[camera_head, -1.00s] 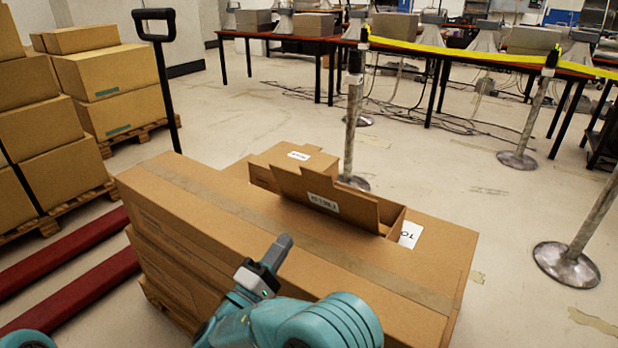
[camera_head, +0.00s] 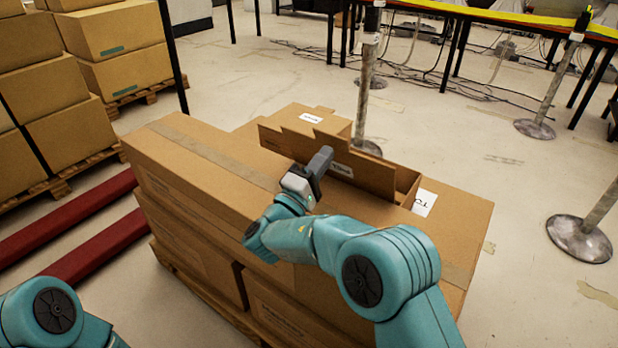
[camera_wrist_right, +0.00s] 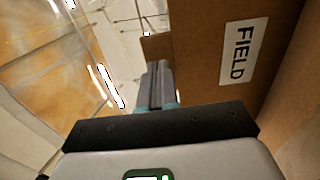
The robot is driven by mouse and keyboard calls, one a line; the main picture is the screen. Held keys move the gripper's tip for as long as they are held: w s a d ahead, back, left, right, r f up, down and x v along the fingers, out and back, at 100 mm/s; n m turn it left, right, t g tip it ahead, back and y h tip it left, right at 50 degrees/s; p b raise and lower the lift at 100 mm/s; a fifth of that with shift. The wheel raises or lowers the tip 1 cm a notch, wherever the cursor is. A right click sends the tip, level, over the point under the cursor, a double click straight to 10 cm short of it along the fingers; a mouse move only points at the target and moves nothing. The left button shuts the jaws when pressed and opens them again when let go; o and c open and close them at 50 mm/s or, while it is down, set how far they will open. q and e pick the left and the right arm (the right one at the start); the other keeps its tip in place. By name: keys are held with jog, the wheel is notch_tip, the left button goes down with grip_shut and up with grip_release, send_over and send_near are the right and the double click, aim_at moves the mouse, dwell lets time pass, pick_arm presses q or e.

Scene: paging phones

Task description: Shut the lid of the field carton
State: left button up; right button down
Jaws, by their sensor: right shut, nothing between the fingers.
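The field carton (camera_head: 408,184) sits on top of a large taped carton and is open. Its brown lid (camera_head: 372,174) stands up along the near side, with a stepped upper edge and a white label on its near face. The label reads FIELD in the right wrist view (camera_wrist_right: 238,50). My right gripper (camera_head: 322,158) is shut and empty, just in front of the lid's near face, partly covering the label. In the wrist view its fingers (camera_wrist_right: 157,85) are beside the lid; I cannot tell if they touch. My left gripper is out of view; only part of that arm shows.
A second small carton (camera_head: 318,115) with a white label is behind the lid. The large carton (camera_head: 220,165) rests on stacked boxes and a pallet. Metal posts (camera_head: 580,238) stand at the right, box stacks (camera_head: 70,130) at the left. Open floor lies behind.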

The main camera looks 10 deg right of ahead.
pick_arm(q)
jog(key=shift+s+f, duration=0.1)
pick_arm(e)
jog(key=shift+x, duration=0.95)
jog(key=shift+w+r, duration=0.1)
